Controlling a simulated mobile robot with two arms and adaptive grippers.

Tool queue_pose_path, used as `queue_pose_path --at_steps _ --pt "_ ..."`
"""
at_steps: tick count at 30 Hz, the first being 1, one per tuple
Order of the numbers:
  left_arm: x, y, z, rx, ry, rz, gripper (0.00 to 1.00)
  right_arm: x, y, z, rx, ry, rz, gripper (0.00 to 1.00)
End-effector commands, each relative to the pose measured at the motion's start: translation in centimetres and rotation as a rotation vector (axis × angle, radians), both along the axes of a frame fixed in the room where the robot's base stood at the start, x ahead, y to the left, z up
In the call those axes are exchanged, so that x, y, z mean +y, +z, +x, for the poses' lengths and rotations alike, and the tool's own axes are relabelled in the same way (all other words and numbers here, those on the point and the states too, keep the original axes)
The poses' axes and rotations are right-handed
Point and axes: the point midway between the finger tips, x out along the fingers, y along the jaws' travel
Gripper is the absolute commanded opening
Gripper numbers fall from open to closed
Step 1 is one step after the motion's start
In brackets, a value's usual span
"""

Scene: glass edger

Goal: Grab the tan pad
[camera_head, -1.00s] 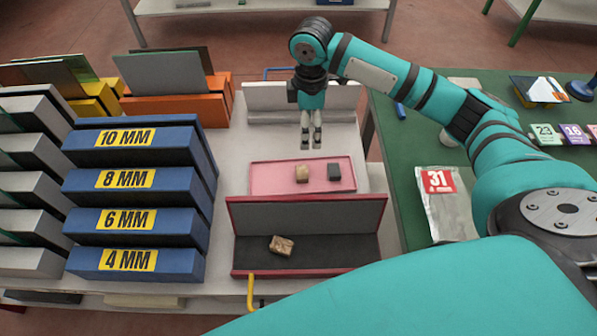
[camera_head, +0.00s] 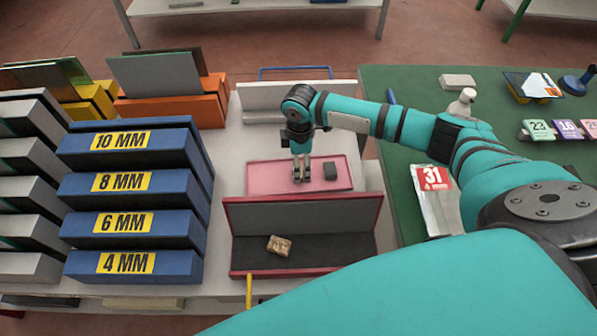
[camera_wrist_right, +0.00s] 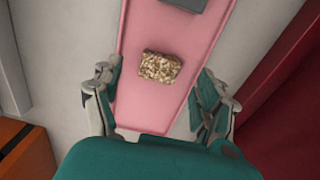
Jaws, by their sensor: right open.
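The tan pad (camera_wrist_right: 160,67) is a small speckled block lying on the pink tray (camera_head: 262,180); the right wrist view shows it ahead of and between my open fingers. In the head view my right gripper (camera_head: 301,178) points down over the tray and hides most or all of this pad. The right gripper also shows in the wrist view (camera_wrist_right: 158,100), with both fingers apart and nothing between them touching. A second tan block (camera_head: 279,245) lies in the open red case (camera_head: 236,262). My left gripper is not in view.
A dark grey block (camera_head: 330,171) lies on the tray, right of my gripper. The open case lid (camera_head: 300,215) stands just in front of the tray. Blue labelled racks (camera_head: 130,187) rise at left. A green table (camera_head: 400,190) is at right.

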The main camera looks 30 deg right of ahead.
Motion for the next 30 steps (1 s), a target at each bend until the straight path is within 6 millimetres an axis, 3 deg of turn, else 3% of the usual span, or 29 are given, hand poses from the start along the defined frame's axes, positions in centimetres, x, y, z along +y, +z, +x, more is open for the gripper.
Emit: queue_pose_path --at_steps 6,15,24,30 --pt "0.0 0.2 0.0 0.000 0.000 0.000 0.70 0.4 -2.8 0.1 0.001 0.000 0.000 0.75" --pt "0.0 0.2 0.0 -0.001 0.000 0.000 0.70 0.4 -3.2 0.1 0.000 0.001 0.000 0.74" --pt "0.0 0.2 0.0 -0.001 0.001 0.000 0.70 0.4 -3.2 0.1 0.000 0.000 0.000 0.35" --pt "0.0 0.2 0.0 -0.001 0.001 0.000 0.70 0.4 -3.2 0.1 0.000 0.000 0.000 0.35"
